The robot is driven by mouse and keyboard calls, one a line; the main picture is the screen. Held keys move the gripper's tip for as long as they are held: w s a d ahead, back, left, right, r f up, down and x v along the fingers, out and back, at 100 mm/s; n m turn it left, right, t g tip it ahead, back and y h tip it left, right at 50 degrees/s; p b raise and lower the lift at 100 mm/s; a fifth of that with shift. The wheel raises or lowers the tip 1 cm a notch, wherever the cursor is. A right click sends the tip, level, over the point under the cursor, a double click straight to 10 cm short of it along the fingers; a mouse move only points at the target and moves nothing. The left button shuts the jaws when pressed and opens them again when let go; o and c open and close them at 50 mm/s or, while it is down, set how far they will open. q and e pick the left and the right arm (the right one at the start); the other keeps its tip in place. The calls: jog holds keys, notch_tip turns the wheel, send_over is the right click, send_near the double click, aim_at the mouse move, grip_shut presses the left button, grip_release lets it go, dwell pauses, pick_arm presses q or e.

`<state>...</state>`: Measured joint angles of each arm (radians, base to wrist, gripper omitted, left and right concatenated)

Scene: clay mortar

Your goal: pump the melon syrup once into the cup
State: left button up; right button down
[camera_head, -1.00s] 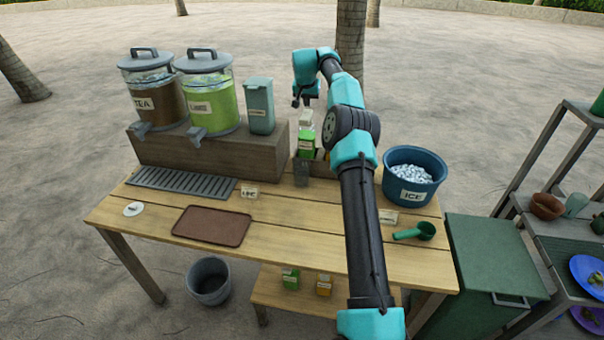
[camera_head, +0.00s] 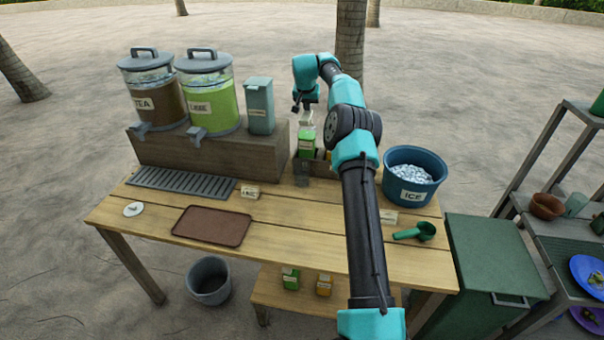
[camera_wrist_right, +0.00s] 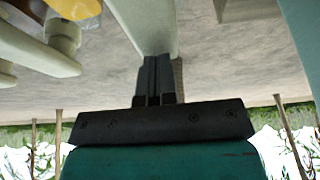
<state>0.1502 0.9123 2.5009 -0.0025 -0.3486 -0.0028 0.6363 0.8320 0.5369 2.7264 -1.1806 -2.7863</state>
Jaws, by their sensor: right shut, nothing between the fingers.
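The green-labelled syrup bottle (camera_head: 306,144) with a pale pump head (camera_head: 306,120) stands at the back of the table, right of the wooden riser. A clear cup (camera_head: 301,174) stands just in front of it. My right gripper (camera_head: 303,107) is shut and empty, right above the pump head; I cannot tell whether it touches it. In the right wrist view the shut fingers (camera_wrist_right: 158,78) point at a pale pump part (camera_wrist_right: 145,25). The label's words are too small to read. My left gripper is not in view.
Another pump with a yellow part (camera_wrist_right: 75,8) is close by in the wrist view. The blue ice tub (camera_head: 413,180) and green scoop (camera_head: 415,231) are right of my arm. Tea (camera_head: 155,100) and lime (camera_head: 209,105) dispensers stand left. A brown tray (camera_head: 211,226) lies in front.

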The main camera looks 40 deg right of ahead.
jog(key=shift+f, duration=0.9)
jog(key=shift+r, duration=1.75)
